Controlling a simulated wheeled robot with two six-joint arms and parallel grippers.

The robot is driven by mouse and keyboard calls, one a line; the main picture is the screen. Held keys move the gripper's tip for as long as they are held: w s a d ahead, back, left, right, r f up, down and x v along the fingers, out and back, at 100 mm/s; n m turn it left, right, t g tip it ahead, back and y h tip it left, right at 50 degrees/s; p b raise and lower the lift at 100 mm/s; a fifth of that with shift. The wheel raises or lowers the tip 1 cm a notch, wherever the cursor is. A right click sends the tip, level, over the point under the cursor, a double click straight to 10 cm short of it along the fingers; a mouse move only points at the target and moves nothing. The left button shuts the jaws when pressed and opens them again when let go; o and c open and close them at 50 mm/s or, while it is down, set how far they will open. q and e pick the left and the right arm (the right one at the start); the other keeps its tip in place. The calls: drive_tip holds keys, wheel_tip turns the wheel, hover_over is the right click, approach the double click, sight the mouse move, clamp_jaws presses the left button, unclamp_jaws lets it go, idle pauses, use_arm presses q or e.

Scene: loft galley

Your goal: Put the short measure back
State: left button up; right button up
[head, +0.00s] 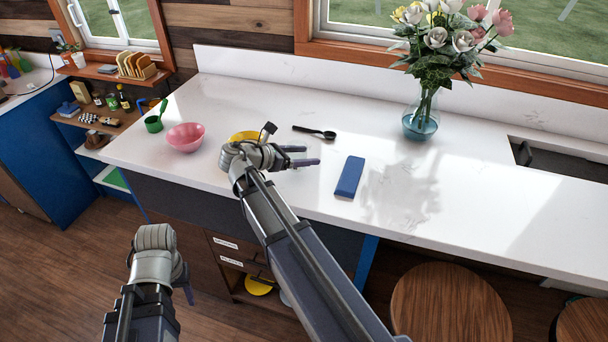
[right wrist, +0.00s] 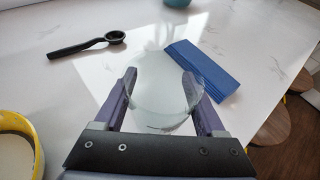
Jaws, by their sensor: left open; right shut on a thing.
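My right gripper (head: 308,156) is over the white counter, just right of a yellow bowl (head: 244,137). In the right wrist view its fingers (right wrist: 159,80) are shut on a clear, round, glass-like thing (right wrist: 160,95). The clear thing is hard to make out in the head view, and I cannot tell whether it is the short measure. A black spoon-like scoop (head: 315,131) lies behind the gripper. A green handled cup (head: 153,124) stands at the counter's left end. My left gripper (head: 186,284) is open and empty, low in front of the cabinets.
A pink bowl (head: 185,137) stands beside the green cup. A flat blue block or cloth (head: 350,177) lies right of my right gripper. A glass vase of flowers (head: 421,122) stands farther right. Labelled drawers (head: 225,243) are below the counter. Stools (head: 451,305) stand in front.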

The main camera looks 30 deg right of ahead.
drive_tip(key=shift+f+b, duration=1.9)
drive_tip(key=shift+f, duration=0.15)
drive_tip(key=shift+r, duration=0.15)
drive_tip(key=o, duration=1.5)
drive_tip(key=shift+f, duration=0.2)
drive_tip(key=shift+r, duration=0.15)
